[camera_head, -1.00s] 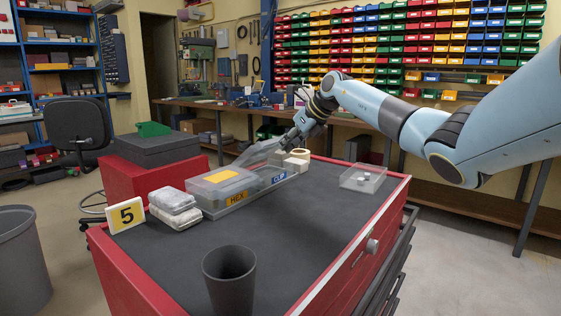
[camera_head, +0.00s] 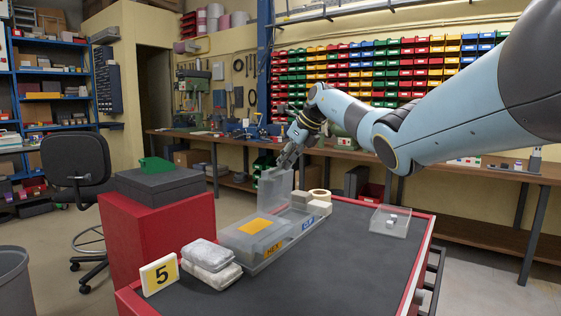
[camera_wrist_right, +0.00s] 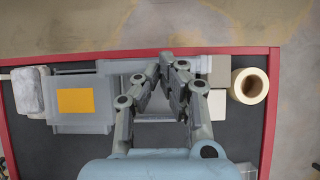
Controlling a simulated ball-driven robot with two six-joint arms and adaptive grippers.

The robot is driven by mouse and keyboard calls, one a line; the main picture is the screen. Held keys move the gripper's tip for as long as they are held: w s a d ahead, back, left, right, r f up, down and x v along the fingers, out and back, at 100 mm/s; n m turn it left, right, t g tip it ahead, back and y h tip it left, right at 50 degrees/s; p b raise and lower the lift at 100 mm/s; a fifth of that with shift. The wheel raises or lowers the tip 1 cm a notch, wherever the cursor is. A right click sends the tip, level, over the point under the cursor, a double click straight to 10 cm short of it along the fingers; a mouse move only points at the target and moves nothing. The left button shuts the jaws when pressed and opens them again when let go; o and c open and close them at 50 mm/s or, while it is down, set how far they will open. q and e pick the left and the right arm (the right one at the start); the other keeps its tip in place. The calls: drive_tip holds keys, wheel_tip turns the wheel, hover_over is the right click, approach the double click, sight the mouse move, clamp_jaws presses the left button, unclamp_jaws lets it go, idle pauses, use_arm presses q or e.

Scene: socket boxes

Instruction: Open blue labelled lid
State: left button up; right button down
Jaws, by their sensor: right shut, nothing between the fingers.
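A grey organiser holds two side-by-side compartments. The near one, with the orange HEX label (camera_head: 273,251), has its clear lid (camera_head: 250,236) down with a yellow patch on top. The blue CLIP label (camera_head: 307,223) marks the other compartment. The clear blue-labelled lid (camera_head: 275,194) stands raised, about upright, at that compartment's back. My right gripper (camera_head: 284,164) is at the top edge of this raised lid, shut and empty; contact is hard to tell. In the right wrist view the right gripper's fingers (camera_wrist_right: 168,66) point over the organiser. My left gripper is out of view.
Pale blocks (camera_head: 318,208) and a tape roll (camera_head: 320,195) sit right of the organiser. Wrapped packs (camera_head: 210,262) and a yellow 5 sign (camera_head: 159,274) are at left. A clear tray (camera_head: 390,222) lies far right. The cart top (camera_head: 350,265) in front is clear.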

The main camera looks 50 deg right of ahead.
drive_tip(key=shift+w+r+g, duration=0.1)
drive_tip(key=shift+w+g, duration=0.3)
drive_tip(key=shift+w, duration=0.05)
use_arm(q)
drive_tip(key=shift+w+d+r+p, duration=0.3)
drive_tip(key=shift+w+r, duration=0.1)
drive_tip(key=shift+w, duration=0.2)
use_arm(e)
drive_tip(key=shift+w+g, duration=0.3)
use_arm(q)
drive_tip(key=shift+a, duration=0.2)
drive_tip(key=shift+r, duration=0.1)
use_arm(e)
drive_tip(key=shift+r+p, duration=0.65)
drive_tip(key=shift+r, duration=0.15)
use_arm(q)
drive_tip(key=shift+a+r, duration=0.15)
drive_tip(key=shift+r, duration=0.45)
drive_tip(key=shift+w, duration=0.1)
use_arm(e)
drive_tip(key=v, duration=1.1)
drive_tip(key=shift+s+r, duration=0.25)
drive_tip(key=shift+r, duration=0.05)
